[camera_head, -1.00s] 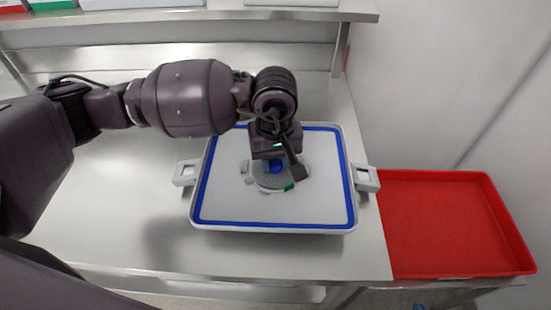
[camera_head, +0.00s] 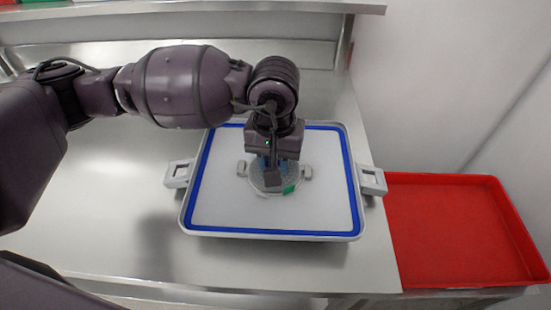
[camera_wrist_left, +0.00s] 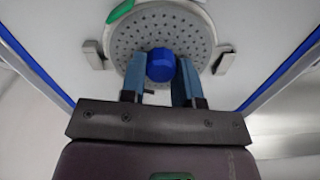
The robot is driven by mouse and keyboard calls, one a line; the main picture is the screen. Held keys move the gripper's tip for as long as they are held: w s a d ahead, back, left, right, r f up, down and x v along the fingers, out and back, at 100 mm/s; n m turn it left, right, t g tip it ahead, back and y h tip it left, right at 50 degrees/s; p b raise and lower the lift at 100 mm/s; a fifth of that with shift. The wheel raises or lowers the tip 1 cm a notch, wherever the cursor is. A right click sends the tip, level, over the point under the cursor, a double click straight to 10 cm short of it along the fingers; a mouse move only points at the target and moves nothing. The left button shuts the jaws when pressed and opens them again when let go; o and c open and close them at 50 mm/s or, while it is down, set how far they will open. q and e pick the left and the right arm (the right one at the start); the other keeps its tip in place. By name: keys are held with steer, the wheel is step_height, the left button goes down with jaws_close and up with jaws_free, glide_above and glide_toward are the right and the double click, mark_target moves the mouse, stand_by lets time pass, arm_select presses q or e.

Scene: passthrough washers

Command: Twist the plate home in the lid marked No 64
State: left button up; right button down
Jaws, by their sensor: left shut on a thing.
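A round grey perforated plate (camera_head: 262,184) lies in the middle of a white lid (camera_head: 225,205) with a blue seal border. The blue hub (camera_wrist_left: 160,65) at the plate's centre is between the fingers of my left gripper (camera_wrist_left: 160,78), which is shut on it from above. A green mark (camera_head: 289,189) is at the plate's rim; it also shows in the left wrist view (camera_wrist_left: 120,10). Two grey lugs (camera_wrist_left: 93,55) (camera_wrist_left: 224,60) stand on opposite sides of the plate. No number is readable on the lid. My right gripper is out of view.
The lid has grey latches at its left (camera_head: 179,174) and right (camera_head: 371,181) sides and lies on a steel bench (camera_head: 110,200). A red tray (camera_head: 455,232), empty where visible, is at the right. A shelf (camera_head: 200,10) runs along the back. The bench left of the lid is clear.

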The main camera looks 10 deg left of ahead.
arm_select(q)
steer(key=shift+f+m, duration=0.2)
steer(key=shift+m, duration=0.2)
steer(key=shift+b, duration=0.4)
steer(key=shift+m+b, duration=0.35)
steer(key=shift+m, duration=0.35)
steer(key=shift+r, duration=0.1)
steer(key=o, duration=1.6)
